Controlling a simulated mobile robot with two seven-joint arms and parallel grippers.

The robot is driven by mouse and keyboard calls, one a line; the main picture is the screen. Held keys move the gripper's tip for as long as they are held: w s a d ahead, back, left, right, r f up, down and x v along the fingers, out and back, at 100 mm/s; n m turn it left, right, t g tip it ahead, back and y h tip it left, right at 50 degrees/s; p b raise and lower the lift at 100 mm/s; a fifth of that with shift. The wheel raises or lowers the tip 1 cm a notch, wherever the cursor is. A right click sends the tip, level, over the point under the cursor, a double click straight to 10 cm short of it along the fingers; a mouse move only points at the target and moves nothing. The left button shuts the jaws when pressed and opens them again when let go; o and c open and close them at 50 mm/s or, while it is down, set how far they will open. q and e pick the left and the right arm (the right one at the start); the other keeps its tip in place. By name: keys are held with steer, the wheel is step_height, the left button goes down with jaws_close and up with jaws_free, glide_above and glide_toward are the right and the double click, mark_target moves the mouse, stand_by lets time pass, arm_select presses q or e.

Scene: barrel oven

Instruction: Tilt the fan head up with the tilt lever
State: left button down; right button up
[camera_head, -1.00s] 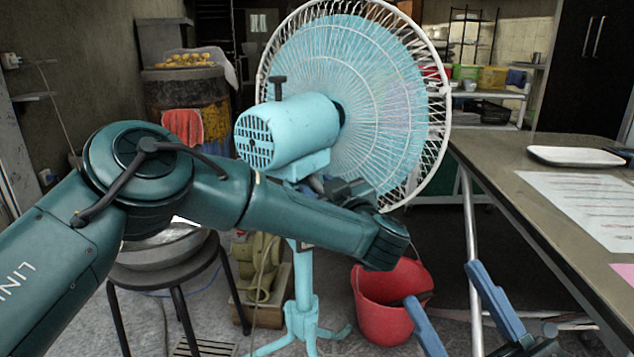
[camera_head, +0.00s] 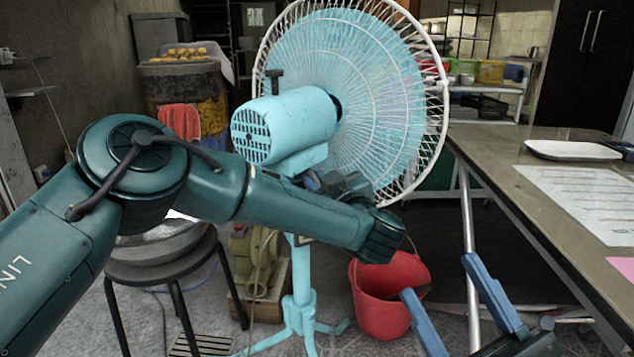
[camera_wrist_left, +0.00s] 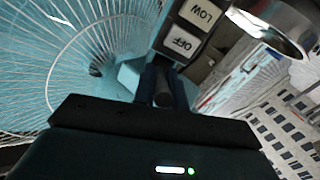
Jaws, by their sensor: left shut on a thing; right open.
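The light blue fan head (camera_head: 285,128) faces away to the right, its round white-wired cage (camera_head: 355,100) rising behind the motor. A dark knob (camera_head: 275,78) stands on top of the motor. My left gripper (camera_head: 318,183) reaches under the motor, partly hidden by my own arm. In the left wrist view its blue fingers (camera_wrist_left: 163,85) are shut on a dark tilt lever (camera_wrist_left: 163,98), beside the OFF and LOW buttons (camera_wrist_left: 190,28). The lever is mostly hidden between the fingers. My right gripper (camera_head: 440,278) is open and empty, low between the red bucket and the table.
A red bucket (camera_head: 385,300) stands on the floor right of the fan pole (camera_head: 301,275). A table (camera_head: 490,170) with a white tray (camera_head: 572,150) and papers fills the right. A black stool (camera_head: 170,265) with a metal bowl is at left. A barrel (camera_head: 190,100) stands behind.

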arm_select(q)
steer(key=shift+w+a+f+t+y, duration=0.15)
steer(key=shift+f+t+y, duration=0.15)
steer(key=shift+f+t, duration=0.25)
steer(key=shift+r, duration=0.1)
steer(key=c, duration=1.4)
jaws_free()
steer(key=shift+c, duration=0.2)
